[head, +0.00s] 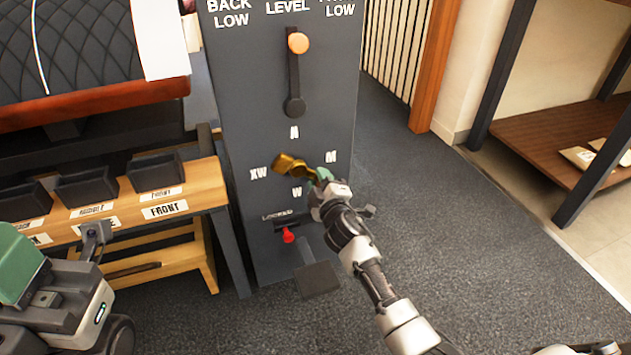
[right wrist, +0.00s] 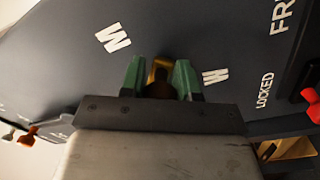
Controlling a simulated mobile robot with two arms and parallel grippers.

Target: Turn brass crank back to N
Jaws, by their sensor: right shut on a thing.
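The brass crank (head: 290,165) is on the dark grey panel, inside a ring of white letters. The top letter (head: 294,132) is small and reads like A or N; M is right, W below, XW left. My right gripper (head: 322,177) is shut on the crank's right end, between M and W. In the right wrist view, its green fingers (right wrist: 160,78) stand on either side of the brass piece (right wrist: 159,68), which is partly hidden. Part of my left arm with a green piece (head: 20,265) shows at lower left; its jaw opening cannot be made out.
Above the crank is a slot with an orange knob (head: 298,42). Below is a red knob (head: 288,235) by the LOCKED label. A wooden bench (head: 205,183) with black bins stands left, under a quilted saddle piece (head: 85,40). Carpet at right is clear.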

